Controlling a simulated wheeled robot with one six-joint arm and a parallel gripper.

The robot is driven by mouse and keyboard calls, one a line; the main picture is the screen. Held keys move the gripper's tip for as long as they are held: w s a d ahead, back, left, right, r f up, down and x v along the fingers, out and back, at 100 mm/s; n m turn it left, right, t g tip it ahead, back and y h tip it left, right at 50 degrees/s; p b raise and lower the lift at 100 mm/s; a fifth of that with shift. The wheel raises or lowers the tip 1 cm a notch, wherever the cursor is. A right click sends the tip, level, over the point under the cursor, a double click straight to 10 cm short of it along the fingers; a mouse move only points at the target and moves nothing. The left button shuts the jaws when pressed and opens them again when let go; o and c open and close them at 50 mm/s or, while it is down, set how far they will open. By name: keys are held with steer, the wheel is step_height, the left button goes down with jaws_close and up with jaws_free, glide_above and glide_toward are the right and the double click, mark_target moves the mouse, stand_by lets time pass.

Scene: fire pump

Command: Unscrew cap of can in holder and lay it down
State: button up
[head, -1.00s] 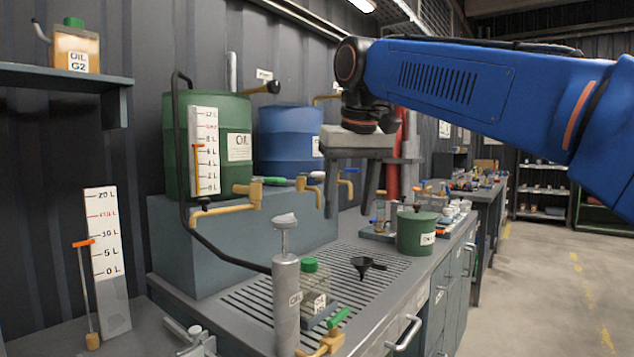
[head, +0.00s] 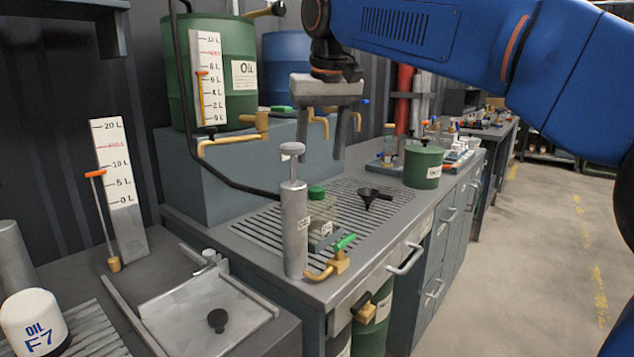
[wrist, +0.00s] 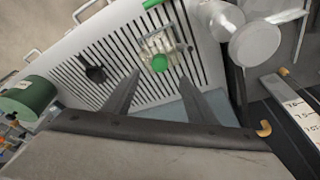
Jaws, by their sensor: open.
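A clear can with a green cap (head: 317,191) stands in a grey holder (head: 322,240) on the slatted grate, partly hidden behind a grey pump cylinder (head: 294,230). In the wrist view the green cap (wrist: 159,62) sits on the can's clear body (wrist: 160,43), beyond my fingertips. My gripper (head: 332,142) is open and empty, its two fingers pointing down above the back of the grate. It also shows in the wrist view (wrist: 160,76), with the fingers spread apart. The cap and fingers are not touching.
A black funnel (head: 372,196) lies on the grate (head: 345,188) right of the can. A green pot (head: 423,166) stands further right. A green-handled brass tap (head: 340,258) is at the front edge.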

mark_target(316, 189)
steer(key=x, duration=0.9)
steer(key=c, duration=1.1)
steer(key=shift+d+n+g+y, duration=0.1)
steer(key=shift+n+g+y, duration=0.35)
steer(key=shift+n, duration=1.85)
